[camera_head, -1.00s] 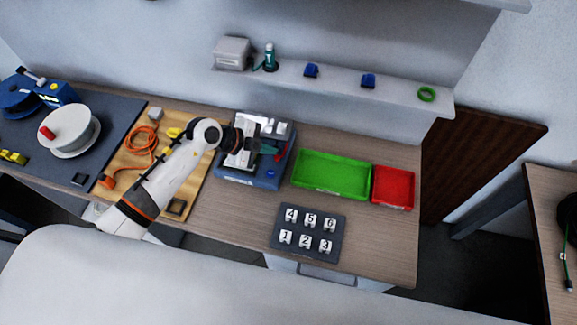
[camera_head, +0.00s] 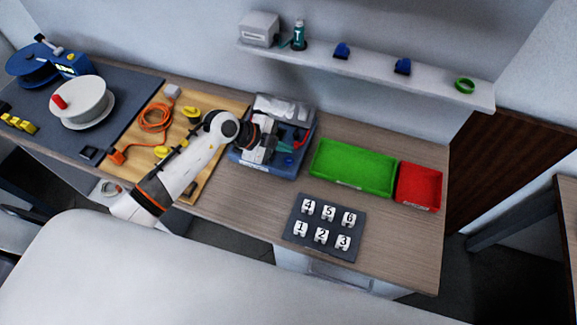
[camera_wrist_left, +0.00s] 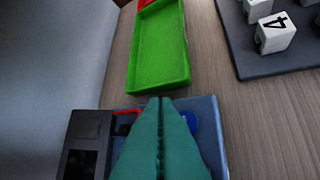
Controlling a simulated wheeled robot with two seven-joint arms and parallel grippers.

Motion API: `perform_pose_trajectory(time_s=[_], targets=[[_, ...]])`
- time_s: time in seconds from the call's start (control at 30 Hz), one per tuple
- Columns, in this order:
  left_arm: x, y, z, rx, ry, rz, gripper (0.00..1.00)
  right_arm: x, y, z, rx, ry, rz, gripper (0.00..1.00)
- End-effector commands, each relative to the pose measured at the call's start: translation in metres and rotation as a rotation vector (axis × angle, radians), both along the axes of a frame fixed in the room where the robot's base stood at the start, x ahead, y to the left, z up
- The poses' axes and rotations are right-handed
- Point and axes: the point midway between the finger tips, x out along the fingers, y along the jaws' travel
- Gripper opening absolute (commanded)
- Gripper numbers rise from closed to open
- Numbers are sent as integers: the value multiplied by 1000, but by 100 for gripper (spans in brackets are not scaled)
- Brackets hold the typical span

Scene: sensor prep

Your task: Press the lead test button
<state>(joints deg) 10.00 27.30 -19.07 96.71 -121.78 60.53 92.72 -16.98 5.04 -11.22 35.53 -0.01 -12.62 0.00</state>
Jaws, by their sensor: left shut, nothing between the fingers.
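A dark panel (camera_wrist_left: 85,145) lies to the left. My left gripper (camera_head: 286,146) is over the unit, its fingers (camera_wrist_left: 160,105) shut and empty. I cannot tell whether the fingertips touch the unit. My right gripper is out of view.
A green tray (camera_head: 352,183) and a red tray (camera_head: 432,205) stand right of the unit. A dark board (camera_head: 293,242) holds several numbered blocks in front. A wooden board (camera_head: 225,160) with an orange cable (camera_head: 155,116) lies left. A wall shelf (camera_head: 375,77) runs above.

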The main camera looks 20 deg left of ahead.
Motion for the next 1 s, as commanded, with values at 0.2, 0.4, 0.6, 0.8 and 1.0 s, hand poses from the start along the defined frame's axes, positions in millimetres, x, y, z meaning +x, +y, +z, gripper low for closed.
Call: perform_pose_trajectory(time_s=[0.2, 0.4, 0.6, 0.8, 1.0], targets=[[0, 0, -26, 0, -1, 1, 0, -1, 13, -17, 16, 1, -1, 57], [0, 0, -30, 0, -1, 1, 0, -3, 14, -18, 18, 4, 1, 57], [0, 0, -30, 0, -1, 1, 0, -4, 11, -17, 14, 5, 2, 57], [0, 0, -30, 0, -1, 1, 0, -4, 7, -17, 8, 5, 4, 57], [0, 0, -30, 0, -1, 1, 0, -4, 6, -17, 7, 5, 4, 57]])
